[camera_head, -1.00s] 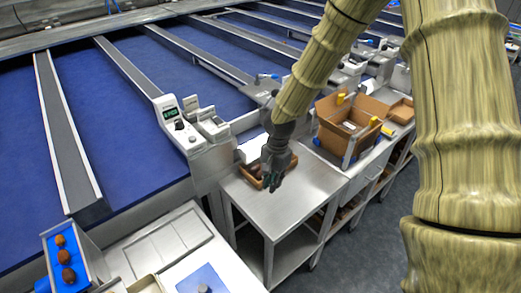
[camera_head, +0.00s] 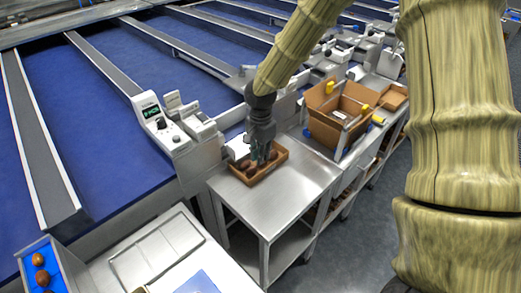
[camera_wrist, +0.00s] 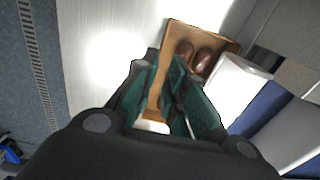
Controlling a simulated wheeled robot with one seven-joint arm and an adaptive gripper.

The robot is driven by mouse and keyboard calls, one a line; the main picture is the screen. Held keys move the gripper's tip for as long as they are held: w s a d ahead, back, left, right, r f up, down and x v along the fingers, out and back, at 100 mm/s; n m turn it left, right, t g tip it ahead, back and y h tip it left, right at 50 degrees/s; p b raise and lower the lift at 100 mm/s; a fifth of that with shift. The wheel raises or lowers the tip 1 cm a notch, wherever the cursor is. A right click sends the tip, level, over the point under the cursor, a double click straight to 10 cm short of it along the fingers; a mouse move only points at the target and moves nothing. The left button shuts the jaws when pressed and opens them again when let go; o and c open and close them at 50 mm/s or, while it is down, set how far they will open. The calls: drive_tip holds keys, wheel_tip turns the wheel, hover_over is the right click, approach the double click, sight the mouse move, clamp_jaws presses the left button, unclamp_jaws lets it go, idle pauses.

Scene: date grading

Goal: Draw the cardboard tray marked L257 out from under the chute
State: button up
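A small brown cardboard tray (camera_head: 270,172) with dark dates in it sits on the steel table (camera_head: 295,192), against the white chute (camera_head: 237,148) at its back left. I cannot read a mark on it. My gripper (camera_head: 263,158) points down at the tray and hides part of it. In the wrist view, the tray (camera_wrist: 212,35) holds two brown dates (camera_wrist: 193,55) beyond the fingers. The teal fingers (camera_wrist: 163,75) stand apart, with a strip of brown cardboard wall between them. I see no clear grip on it. The white chute part (camera_wrist: 238,88) lies close to the right finger.
A larger open cardboard box (camera_head: 335,118) with yellow corner pieces stands to the right. A grey scale unit with a green display (camera_head: 150,110) is at the left. The table's front part is bare. A blue tray with dates (camera_head: 42,268) is at lower left.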

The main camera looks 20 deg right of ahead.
sight(261, 180)
drive_tip(key=shift+f+p, duration=1.2)
drive_tip(key=shift+f, duration=3.5)
clamp_jaws()
